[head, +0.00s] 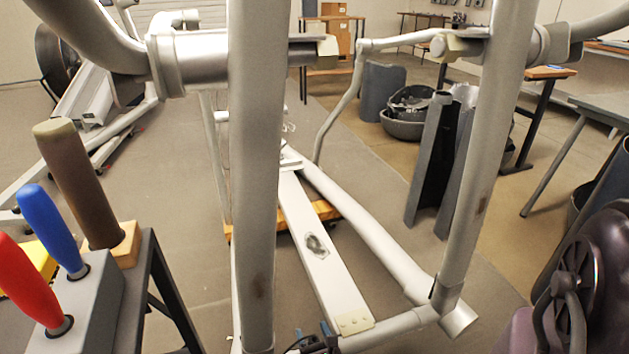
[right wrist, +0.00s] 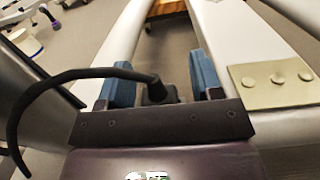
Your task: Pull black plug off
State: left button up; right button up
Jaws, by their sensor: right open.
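The black plug (right wrist: 157,92) shows in the right wrist view between the two blue fingers of my right gripper (right wrist: 163,78). Gaps show on both sides of it, so the fingers are around it but open. Its black cable (right wrist: 70,74) arches away to the left and bends down. My gripper's dark front edge hides the plug's near side, and I cannot see clearly what it is seated in. In the head view my right gripper (head: 312,336) is low in the middle, beside the white beam of the elliptical frame (head: 318,250). My left gripper is not in view.
Grey upright tubes (head: 256,180) of the elliptical stand close in front of the head camera. A cream end plate (right wrist: 272,80) lies just right of my right gripper. A stand at left holds red, blue (head: 48,225) and brown handles. Open floor lies beyond.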

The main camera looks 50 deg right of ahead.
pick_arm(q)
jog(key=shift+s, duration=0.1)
pick_arm(e)
grip_shut()
dwell(0.4)
jog(key=shift+r, duration=0.1)
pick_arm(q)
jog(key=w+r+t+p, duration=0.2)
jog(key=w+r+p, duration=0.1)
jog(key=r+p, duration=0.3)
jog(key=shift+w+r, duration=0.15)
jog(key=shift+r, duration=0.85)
pick_arm(e)
notch_tip(320, 180, up, 8)
